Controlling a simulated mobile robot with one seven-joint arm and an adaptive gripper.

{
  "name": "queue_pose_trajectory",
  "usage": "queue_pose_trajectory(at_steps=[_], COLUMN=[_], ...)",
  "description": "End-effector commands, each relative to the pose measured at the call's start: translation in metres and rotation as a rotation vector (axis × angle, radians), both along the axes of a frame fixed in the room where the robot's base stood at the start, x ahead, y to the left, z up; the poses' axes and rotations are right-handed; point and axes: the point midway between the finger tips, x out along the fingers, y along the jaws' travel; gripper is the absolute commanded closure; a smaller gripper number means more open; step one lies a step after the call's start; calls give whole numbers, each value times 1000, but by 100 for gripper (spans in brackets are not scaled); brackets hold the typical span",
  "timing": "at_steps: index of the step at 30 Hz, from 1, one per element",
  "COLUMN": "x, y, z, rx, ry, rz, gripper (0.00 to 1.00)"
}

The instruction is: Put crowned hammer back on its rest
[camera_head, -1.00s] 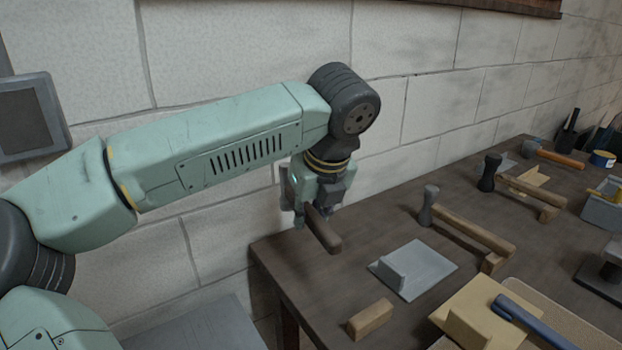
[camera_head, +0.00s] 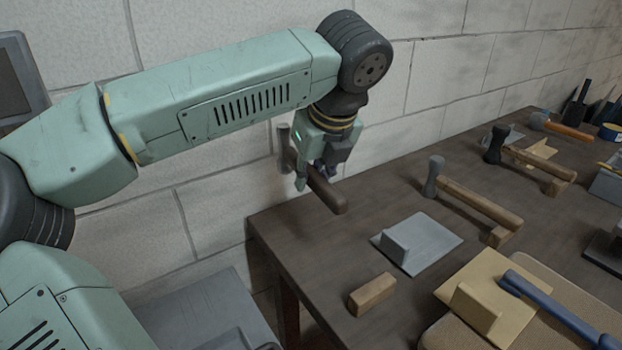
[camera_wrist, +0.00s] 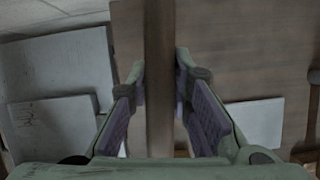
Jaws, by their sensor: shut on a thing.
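The held hammer has a brown wooden handle (camera_head: 328,192) and a dark grey head (camera_head: 285,148) left of the fingers. My gripper (camera_head: 318,178) is shut on the handle, above and left of the bench's near left corner. The handle slants down to the right. In the wrist view the handle (camera_wrist: 160,90) runs between the two finger pads; the head is out of that view. A grey plate with an upright lug (camera_head: 396,246) and a separate wooden block (camera_head: 372,293) lie on the bench, with no hammer on them. The shape of the hammer's faces cannot be told.
The dark bench (camera_head: 330,255) carries another hammer (camera_head: 478,205), its handle end at a wooden block. A darker-headed hammer (camera_head: 495,145) lies farther back. A blue-handled tool (camera_head: 550,308) lies at a yellow plate (camera_head: 483,288). The block wall (camera_head: 230,195) stands behind.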

Motion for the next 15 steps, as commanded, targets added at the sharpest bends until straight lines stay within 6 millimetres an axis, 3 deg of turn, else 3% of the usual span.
queue_pose_trajectory(at_steps=[1,15], x=[0,0], y=[0,0], z=[-11,-60], rx=[0,0], ry=[-1,0], rz=[1,0], gripper=[100,100])
